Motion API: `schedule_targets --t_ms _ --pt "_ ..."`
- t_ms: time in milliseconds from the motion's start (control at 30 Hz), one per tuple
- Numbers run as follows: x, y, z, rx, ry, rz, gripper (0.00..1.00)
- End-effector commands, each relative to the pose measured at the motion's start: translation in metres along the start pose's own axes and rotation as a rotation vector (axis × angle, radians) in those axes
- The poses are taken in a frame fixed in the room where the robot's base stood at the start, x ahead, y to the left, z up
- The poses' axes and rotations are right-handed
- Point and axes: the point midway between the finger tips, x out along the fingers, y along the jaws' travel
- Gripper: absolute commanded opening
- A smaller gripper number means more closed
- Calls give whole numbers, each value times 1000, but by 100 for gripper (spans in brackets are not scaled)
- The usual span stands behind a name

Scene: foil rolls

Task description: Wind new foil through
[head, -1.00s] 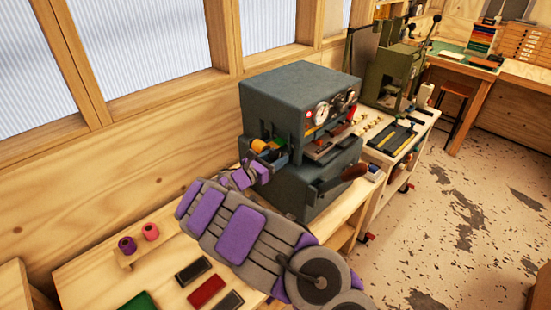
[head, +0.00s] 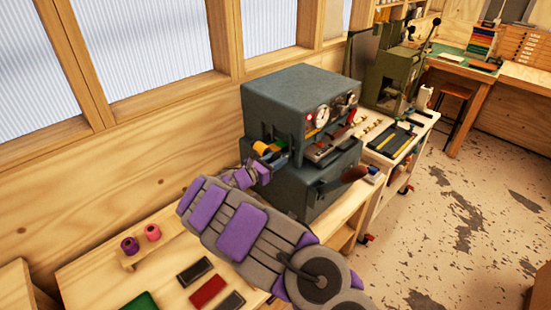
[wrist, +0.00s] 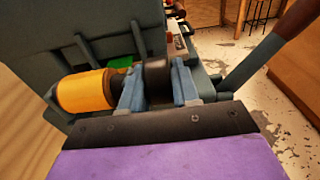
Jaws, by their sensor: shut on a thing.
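In the wrist view my gripper (wrist: 158,92) is shut, with its two blue-grey fingers on either side of a dark round part (wrist: 157,80) at the side of the machine. A gold foil roll (wrist: 84,92) sits just left of the fingers. In the head view the grey foil machine (head: 300,95) stands on the bench with two dials on its front. The gold foil roll also shows there (head: 262,147), at the machine's left side, beside my gripper (head: 272,158). Whether foil runs through the machine is hidden.
A purple roll (head: 130,245) and a pink roll (head: 153,232) stand on a small wooden holder at the bench's left. Black and red pads (head: 208,290) lie in front. A lever with a brown handle (head: 354,174) sticks out at the machine's front. A white cart (head: 405,150) stands beyond.

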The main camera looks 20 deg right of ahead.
Motion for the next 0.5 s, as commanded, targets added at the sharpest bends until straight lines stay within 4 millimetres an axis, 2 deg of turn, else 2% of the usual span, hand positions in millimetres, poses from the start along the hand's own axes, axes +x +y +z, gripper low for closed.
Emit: schedule_targets --t_ms 500 --pt "0 1 9 1 357 2 0"
